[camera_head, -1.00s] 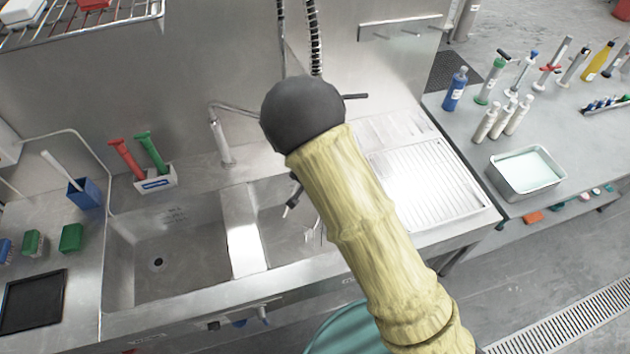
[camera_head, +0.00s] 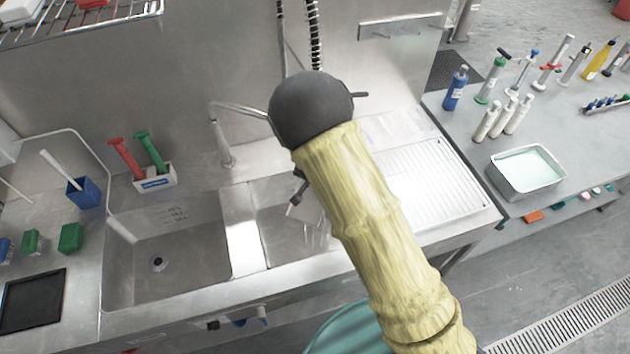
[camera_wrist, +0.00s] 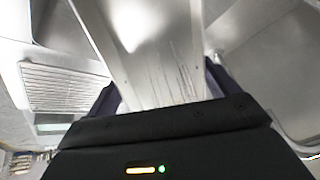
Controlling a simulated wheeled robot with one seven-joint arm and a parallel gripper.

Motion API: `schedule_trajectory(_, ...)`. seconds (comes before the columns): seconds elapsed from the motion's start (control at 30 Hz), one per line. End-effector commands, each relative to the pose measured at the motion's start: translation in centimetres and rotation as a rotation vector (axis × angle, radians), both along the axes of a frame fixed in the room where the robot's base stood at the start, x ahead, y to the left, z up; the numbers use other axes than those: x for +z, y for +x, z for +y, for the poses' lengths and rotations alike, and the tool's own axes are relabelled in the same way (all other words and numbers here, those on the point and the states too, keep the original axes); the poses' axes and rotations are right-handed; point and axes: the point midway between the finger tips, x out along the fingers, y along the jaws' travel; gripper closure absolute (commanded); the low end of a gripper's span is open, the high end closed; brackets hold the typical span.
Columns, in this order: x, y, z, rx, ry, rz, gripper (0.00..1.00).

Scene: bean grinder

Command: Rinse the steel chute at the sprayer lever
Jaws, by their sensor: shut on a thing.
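The steel chute (camera_wrist: 150,45) is a long, open metal channel with side walls. It runs up from my gripper (camera_wrist: 160,105) in the wrist view, with a bright glare and some dark streaks on its floor. My gripper is shut on its near end. In the head view my arm hides most of the gripper, and a pale metal piece, likely the chute, shows over the right basin (camera_head: 304,211). A coiled sprayer hose (camera_head: 315,40) hangs at the back wall and passes behind my arm. The sprayer lever cannot be made out for certain.
The left basin (camera_head: 185,270) is empty, with a curved tap (camera_head: 222,140) behind it. A ribbed drainboard (camera_head: 430,185) lies to the right. A caddy (camera_head: 155,179) holds red and green tools. The right bench carries bottles and a metal tray (camera_head: 526,188).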

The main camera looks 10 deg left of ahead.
Motion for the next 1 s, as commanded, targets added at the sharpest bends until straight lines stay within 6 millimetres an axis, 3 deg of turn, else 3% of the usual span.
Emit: schedule_trajectory(1.0, 0.06, -0.83, 0.82, 0.000, 0.000, -0.002, 0.48)
